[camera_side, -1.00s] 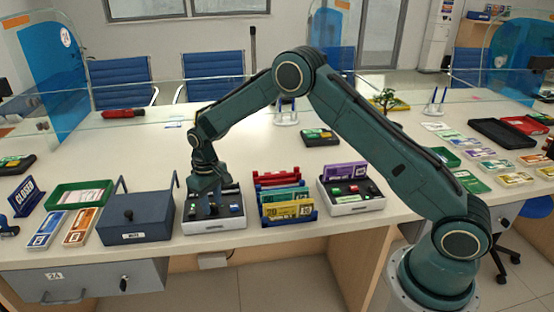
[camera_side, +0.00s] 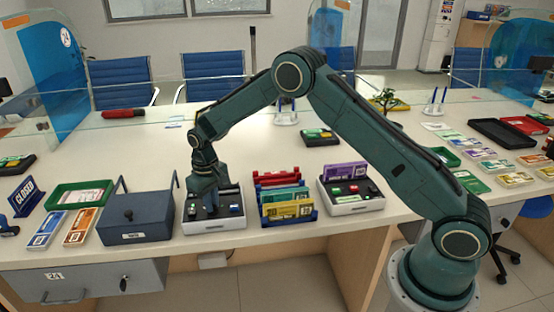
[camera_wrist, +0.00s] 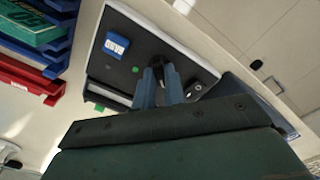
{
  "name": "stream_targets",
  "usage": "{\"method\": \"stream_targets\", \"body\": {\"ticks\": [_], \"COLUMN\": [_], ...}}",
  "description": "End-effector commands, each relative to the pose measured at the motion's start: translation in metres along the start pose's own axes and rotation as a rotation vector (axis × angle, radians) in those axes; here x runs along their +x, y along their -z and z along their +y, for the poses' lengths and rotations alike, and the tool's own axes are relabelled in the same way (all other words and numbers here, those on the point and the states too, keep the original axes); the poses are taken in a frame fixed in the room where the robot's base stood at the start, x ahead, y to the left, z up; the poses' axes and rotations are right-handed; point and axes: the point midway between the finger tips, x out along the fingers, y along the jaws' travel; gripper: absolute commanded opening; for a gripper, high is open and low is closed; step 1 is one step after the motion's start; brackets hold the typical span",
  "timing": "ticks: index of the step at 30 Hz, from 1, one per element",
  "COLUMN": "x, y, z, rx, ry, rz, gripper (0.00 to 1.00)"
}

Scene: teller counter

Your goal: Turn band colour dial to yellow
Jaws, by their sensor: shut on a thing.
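In the side view my gripper (camera_side: 209,204) points down over a white and black device (camera_side: 212,226) on the counter. In the wrist view my gripper's two blue fingers (camera_wrist: 160,75) are shut around a small black knob (camera_wrist: 157,61) on the device's dark top panel (camera_wrist: 130,47). A green dot (camera_wrist: 136,69) shows on the panel beside the knob. A blue and white block (camera_wrist: 115,44) sits on the panel, and a small green piece (camera_wrist: 99,106) is near its edge. The fingers hide most of the knob, and I cannot read its setting.
A dark blue box (camera_side: 136,215) stands close on the left of the device. A rack with red, green and yellow note bundles (camera_side: 287,210) stands close on the right. A second similar device (camera_side: 352,203) is beyond it. The counter behind is mostly clear.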

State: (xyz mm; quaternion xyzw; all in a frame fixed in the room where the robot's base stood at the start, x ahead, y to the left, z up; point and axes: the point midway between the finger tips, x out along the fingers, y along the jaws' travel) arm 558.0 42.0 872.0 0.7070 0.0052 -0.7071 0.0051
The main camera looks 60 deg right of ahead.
Motion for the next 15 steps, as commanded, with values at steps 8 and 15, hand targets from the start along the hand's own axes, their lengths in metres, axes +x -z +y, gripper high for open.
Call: {"method": "stream_targets", "body": {"ticks": [8,15], "x": [-0.0009,-0.0011], "y": [0.0006,0.0007], "z": [0.0003,0.0003], "rx": [0.177,0.388], "ry": [0.000,0.000], "rz": [0.001,0.002], "gripper": [0.00,0.00]}}
